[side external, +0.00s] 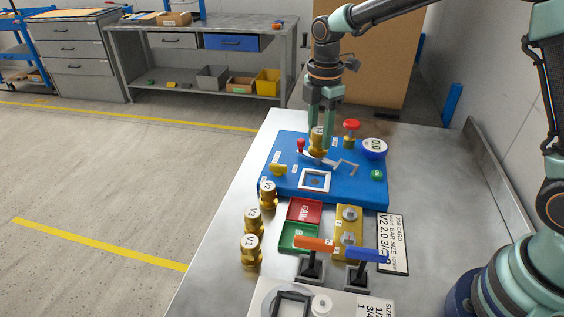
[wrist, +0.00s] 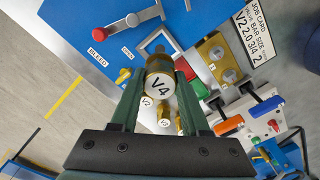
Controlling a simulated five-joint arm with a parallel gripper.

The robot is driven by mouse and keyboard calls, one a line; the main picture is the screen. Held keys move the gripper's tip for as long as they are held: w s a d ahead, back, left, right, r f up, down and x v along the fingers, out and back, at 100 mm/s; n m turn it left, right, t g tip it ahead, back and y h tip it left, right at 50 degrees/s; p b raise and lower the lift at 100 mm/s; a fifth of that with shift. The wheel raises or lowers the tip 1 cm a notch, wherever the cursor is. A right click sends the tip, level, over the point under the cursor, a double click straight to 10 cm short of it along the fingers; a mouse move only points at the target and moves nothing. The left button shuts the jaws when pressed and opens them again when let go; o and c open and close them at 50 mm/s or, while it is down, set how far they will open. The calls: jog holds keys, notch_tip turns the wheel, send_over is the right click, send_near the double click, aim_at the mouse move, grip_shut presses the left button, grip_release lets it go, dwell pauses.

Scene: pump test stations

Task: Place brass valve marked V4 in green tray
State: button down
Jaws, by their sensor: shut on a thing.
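My gripper (side external: 317,128) is shut on a brass valve (side external: 317,148) above the blue test board (side external: 283,188). In the wrist view the valve's round white top reads V4 (wrist: 160,86), and it sits between the green fingers of my gripper (wrist: 160,90). The green tray (side external: 288,237) lies on the table in front of the board, just below a red tray marked FAIL (side external: 304,211). No valve shows in the green tray. It is partly seen in the wrist view (wrist: 200,89), to the right of the held valve.
Several other brass valves stand left of the trays, one marked V1 (side external: 250,250). A brass block with bolts (side external: 347,232) and a job card (side external: 392,245) lie right of the trays. Orange (side external: 315,243) and blue (side external: 366,255) levers stand close in front. A red knob valve (side external: 351,127) rises at the board's back.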

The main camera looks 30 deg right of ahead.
aim_at(319, 131)
notch_tip(319, 131, up, 10)
jog(key=shift+r, duration=0.1)
jog(key=s+a+f, duration=0.2)
jog(key=s+a, duration=0.8)
jog(key=a, duration=0.2)
jog(key=shift+d+f, duration=0.1)
jog(key=shift+f, duration=9.9)
jog(key=shift+f, duration=0.15)
jog(key=shift+c, duration=1.9)
grip_release()
